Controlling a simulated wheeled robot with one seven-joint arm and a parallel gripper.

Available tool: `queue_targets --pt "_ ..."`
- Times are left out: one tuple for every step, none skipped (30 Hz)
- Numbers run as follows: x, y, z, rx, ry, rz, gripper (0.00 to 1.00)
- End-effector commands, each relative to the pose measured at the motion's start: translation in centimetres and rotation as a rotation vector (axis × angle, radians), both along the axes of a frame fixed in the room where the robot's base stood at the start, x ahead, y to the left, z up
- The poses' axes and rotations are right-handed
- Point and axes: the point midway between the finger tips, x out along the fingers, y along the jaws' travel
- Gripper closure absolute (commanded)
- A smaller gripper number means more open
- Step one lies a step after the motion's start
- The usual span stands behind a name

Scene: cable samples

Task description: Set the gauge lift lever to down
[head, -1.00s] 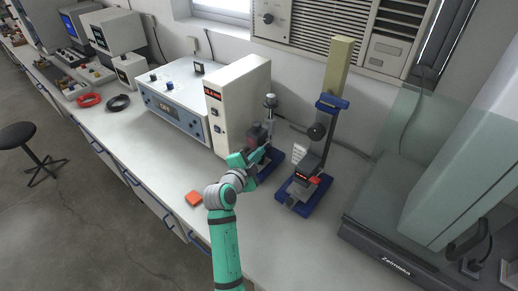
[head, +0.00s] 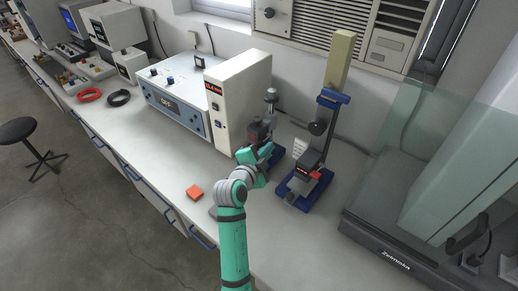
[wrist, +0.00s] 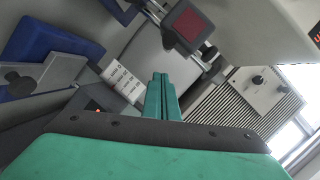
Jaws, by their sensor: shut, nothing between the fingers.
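A small gauge stand (head: 271,97) with an upright column, a dark head and a blue base stands beside the tall white cabinet. My gripper (head: 267,151) is right at this stand, and my arm hides part of its front. In the wrist view my gripper's green fingers (wrist: 161,80) are together and empty. A grey head with a dark red square face (wrist: 188,25) shows just beyond the fingertips, apart from them in the picture. I cannot make out the lift lever or its position clearly.
A second stand with a yellow column (head: 340,58) and blue base is close on the right. A white tag (wrist: 122,80) shows beside my fingers. A glass-shielded machine (head: 385,245) stands at far right.

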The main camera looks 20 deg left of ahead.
Motion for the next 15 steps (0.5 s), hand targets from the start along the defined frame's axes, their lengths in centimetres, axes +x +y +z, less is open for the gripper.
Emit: queue_targets --pt "-0.9 -0.2 0.2 -0.001 0.000 0.002 1.00" --pt "-1.6 -0.1 0.3 -0.002 -0.001 0.002 1.00" --pt "-2.5 -0.1 0.4 -0.001 -0.001 0.003 1.00" --pt "-3.2 0.0 0.5 0.000 -0.001 0.003 1.00" --pt "-3.8 0.0 0.6 0.000 -0.001 0.003 1.00" --pt "-4.6 0.0 0.7 0.000 -0.001 0.003 1.00" --pt "-5.2 0.0 0.8 0.000 -0.001 0.003 1.00" --pt "-5.8 0.1 0.9 -0.001 -0.001 0.004 1.00" --pt "-6.6 0.3 1.0 0.000 -0.002 0.007 1.00" --pt "-7.1 0.3 1.0 -0.001 -0.001 0.008 1.00" --pt "-7.5 0.3 1.1 0.000 0.000 0.007 1.00" --pt "-8.1 0.3 1.2 0.000 -0.002 0.007 1.00" --pt "-8.5 0.4 1.3 -0.001 -0.002 0.007 1.00" --pt "-8.8 0.4 1.3 -0.001 -0.001 0.008 1.00" --pt "-9.2 0.5 1.4 0.000 -0.002 0.009 1.00"
